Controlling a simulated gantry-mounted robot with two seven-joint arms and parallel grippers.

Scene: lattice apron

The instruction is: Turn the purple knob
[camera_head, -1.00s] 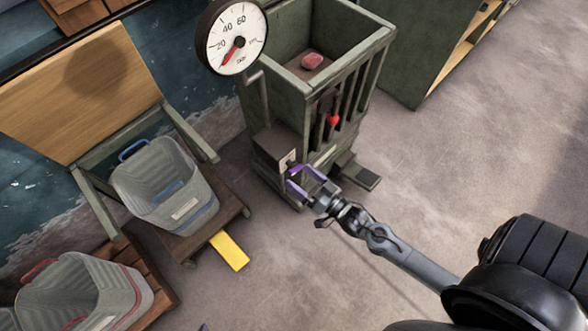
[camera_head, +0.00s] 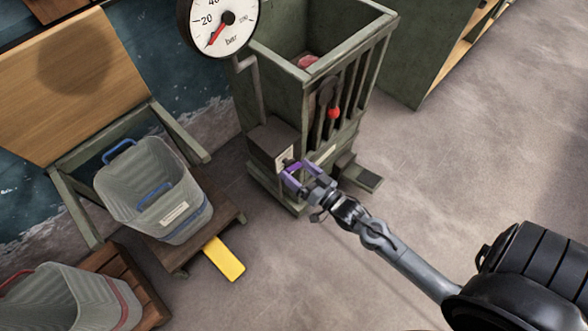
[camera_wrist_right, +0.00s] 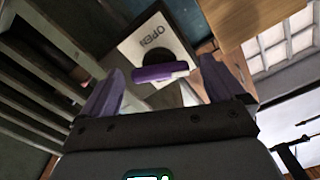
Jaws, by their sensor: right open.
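The purple knob (camera_wrist_right: 160,72) is a bar-shaped handle on a round dark base, in front of a white plate marked OPEN (camera_wrist_right: 152,38). The plate is on the small box (camera_head: 270,146) at the lower left of the green slatted machine. My right gripper (camera_wrist_right: 158,82) is open, with one purple-grey finger on each side of the knob and visible gaps between. In the head view my right gripper (camera_head: 291,173) is at the box's front; the knob is hard to tell from the purple fingers there. My left gripper is out of view.
A pressure gauge (camera_head: 222,20) stands on a pipe above the box. A red-knobbed lever (camera_head: 333,113) is on the machine's slatted front, near my right arm. A grey bin (camera_head: 150,190) stands left, with a yellow pedal (camera_head: 224,259) below. Floor to the right is open.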

